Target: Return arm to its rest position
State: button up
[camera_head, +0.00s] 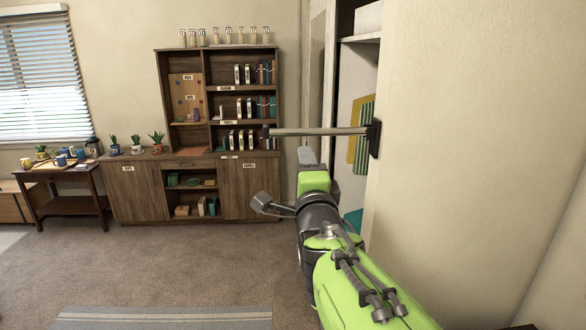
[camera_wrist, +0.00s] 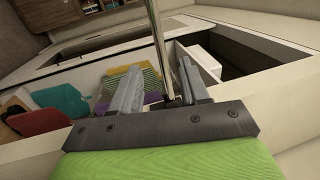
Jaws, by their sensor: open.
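My gripper (camera_head: 307,158) is stretched forward at the end of my green arm, beside the open closet on the right. In the wrist view its two grey fingers (camera_wrist: 158,66) stand apart, and nothing is held between them. A metal rod (camera_head: 320,132) sticks out from a dark bracket at the closet, above my gripper in the head view. In the wrist view the rod (camera_wrist: 159,40) crosses the gap between the fingers; I cannot tell how near it is. My arm is extended and partly covers the closet opening.
The closet (camera_head: 360,95) holds yellow, green and teal items. A bare wall (camera_head: 480,130) stands close on the right. A wooden bookshelf (camera_head: 215,102) and a side table (camera_head: 70,171) with mugs line the back. Carpet (camera_head: 180,262) at left is open, with a striped rug (camera_head: 165,317).

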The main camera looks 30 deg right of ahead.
jog(key=s+a+f+n+g+y, duration=0.5)
jog(key=s+a+f+n, duration=0.1)
jog(key=a+f+n, duration=0.45)
jog(key=s+a+f+n+g+y, duration=0.2)
jog(key=s+a+f+n+g, duration=0.1)
jog(key=s, duration=0.6)
jog(key=s+a+f+n+g+y, duration=0.2)
jog(key=s+a+f+n+g, duration=0.2)
jog(key=s+f+n, duration=0.3)
jog(key=s+a+n, duration=0.1)
jog(key=s+n, duration=0.1)
jog(key=n, duration=0.1)
jog(key=shift+f+g, duration=0.3)
jog(key=shift+f, duration=0.1)
